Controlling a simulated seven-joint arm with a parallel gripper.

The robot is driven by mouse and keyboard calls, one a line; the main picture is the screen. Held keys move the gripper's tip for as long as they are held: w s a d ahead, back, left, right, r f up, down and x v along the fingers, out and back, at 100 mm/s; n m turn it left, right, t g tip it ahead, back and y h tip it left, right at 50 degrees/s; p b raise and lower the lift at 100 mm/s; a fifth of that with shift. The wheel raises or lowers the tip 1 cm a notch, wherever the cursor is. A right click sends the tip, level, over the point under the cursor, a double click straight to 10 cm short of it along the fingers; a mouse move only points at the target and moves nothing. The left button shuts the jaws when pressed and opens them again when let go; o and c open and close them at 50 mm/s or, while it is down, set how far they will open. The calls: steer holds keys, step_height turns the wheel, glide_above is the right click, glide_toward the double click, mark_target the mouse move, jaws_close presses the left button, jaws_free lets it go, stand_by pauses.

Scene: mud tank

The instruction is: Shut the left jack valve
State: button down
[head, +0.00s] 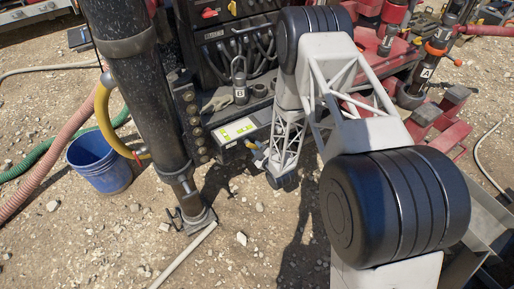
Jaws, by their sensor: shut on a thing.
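My gripper (259,156) is at the lower end of my white lattice arm, just below a white and green label plate (238,130) on the machine's front. It is shut on a small yellow valve handle (249,144), which I take to be the left jack valve's. The fingers are small and partly hidden at this distance, so I cannot tell exactly how they sit on the handle or how far it is turned. The plate's writing is too small to read.
A thick dark post (143,90) stands left of my gripper, with a yellow hose (103,115) beside it. A blue bucket (98,163) stands on the gravel further left. A black hose panel (232,45) rises behind. Open gravel lies in front.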

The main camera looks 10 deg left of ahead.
steer(key=shift+s+a+f+m, duration=0.25)
steer(key=shift+s+a+m, duration=0.2)
steer(key=shift+m, duration=1)
steer(key=shift+s+a+f+m, duration=0.25)
steer(key=shift+s+a+m, duration=0.2)
steer(key=shift+m, duration=1.05)
steer(key=shift+s+a+f+m, duration=0.25)
steer(key=shift+s+a+m, duration=0.2)
steer(key=shift+m, duration=1)
steer(key=c, duration=1)
jaws_free()
steer(key=shift+o, duration=0.2)
steer(key=shift+s, duration=0.1)
glide_toward(246, 149)
steer(key=shift+s+d, duration=0.2)
steer(key=shift+d, duration=0.05)
